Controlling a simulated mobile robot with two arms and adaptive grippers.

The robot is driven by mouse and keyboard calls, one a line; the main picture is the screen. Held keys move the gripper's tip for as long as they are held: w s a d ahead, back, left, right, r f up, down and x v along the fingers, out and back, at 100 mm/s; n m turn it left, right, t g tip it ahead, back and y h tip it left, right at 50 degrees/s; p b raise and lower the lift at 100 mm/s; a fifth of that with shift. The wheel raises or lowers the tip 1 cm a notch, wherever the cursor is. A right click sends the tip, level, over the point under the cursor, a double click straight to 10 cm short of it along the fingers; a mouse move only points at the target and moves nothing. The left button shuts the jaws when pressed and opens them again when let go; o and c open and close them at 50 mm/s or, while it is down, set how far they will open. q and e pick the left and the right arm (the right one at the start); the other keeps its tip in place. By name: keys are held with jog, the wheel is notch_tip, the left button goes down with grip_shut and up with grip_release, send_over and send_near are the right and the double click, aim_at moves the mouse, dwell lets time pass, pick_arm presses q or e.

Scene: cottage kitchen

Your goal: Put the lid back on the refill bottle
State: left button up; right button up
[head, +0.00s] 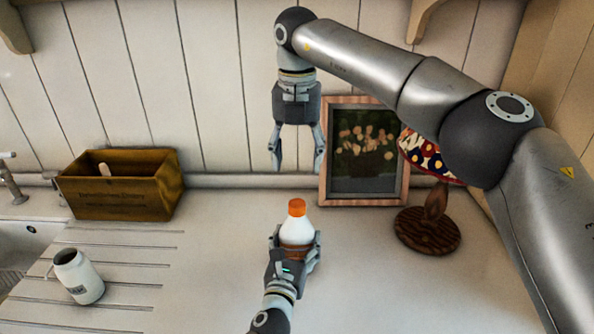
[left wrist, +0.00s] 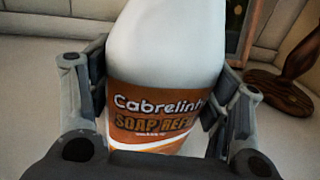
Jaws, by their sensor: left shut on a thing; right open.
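The refill bottle (head: 297,232) is white with an orange-brown label and stands upright on the counter. An orange lid (head: 297,207) sits on top of its neck; how tightly it is seated I cannot tell. My left gripper (head: 296,252) is shut around the label part of the bottle. In the left wrist view the bottle (left wrist: 165,50) fills the space between the fingers (left wrist: 160,110), its label reads "Cabrelinh… Soap Refi…", and its top is out of frame. My right gripper (head: 297,160) is open and empty, pointing down above the lid, apart from it.
A white open jar (head: 80,280) stands on the ridged drainboard at left, near the sink (head: 25,245). A wooden crate (head: 120,195) is behind it. A framed picture (head: 322,165) leans on the back wall, beside a dark wooden stand (head: 425,238). The front right counter is clear.

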pick_arm(q)
jog(key=o, duration=2.1)
jog(key=shift+c, duration=0.2)
jog(key=v, duration=1.2)
